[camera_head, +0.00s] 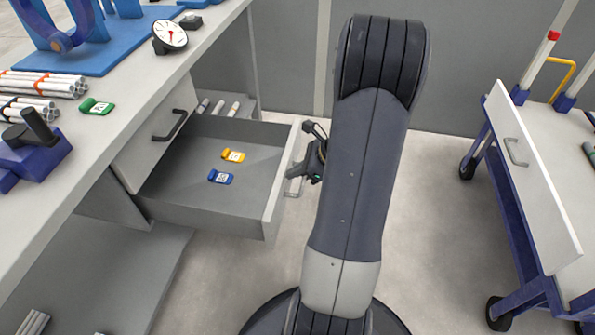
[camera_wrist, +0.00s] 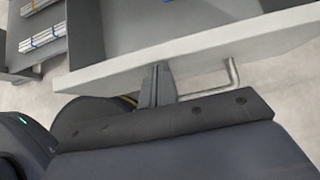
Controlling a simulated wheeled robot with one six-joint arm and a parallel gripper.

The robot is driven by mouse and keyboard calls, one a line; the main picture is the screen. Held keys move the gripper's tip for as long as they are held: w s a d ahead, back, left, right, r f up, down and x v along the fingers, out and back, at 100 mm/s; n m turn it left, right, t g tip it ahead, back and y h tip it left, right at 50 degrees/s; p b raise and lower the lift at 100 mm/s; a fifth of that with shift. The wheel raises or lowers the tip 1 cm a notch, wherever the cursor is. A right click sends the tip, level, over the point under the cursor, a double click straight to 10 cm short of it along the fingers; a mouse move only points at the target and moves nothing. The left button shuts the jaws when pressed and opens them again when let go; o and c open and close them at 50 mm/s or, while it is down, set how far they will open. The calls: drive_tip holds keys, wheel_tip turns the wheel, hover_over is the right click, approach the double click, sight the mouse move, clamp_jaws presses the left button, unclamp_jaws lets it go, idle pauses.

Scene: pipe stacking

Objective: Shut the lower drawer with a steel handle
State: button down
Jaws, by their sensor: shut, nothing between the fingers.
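The lower drawer (camera_head: 190,207) stands open under the workbench in the head view, with a yellow tag (camera_head: 233,156) and a blue tag (camera_head: 220,177) inside. Its steel handle (camera_head: 293,186) is on the outer side of the front panel. In the wrist view the white front panel (camera_wrist: 200,48) crosses the picture, and the steel handle (camera_wrist: 232,80) sticks out from it. My gripper (camera_wrist: 158,72) is shut and empty, its fingertips at the front panel beside the handle; I cannot tell whether they touch. In the head view my gripper (camera_head: 292,176) is partly hidden behind my arm.
An upper drawer with a black handle (camera_head: 170,126) sits above, under the bench top (camera_head: 120,105). A blue-framed cart (camera_head: 540,185) with a white panel stands at the right. Bare floor (camera_head: 440,230) lies between my arm and the cart.

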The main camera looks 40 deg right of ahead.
drive_tip(key=w+a+p, duration=0.6)
drive_tip(key=w+a, duration=1.7)
drive_tip(key=w, duration=0.4)
drive_tip(key=shift+w+a+r+p, duration=0.15)
drive_tip(key=shift+w+a+p, duration=0.1)
drive_tip(key=shift+p, duration=0.1)
drive_tip(key=shift+r, duration=0.1)
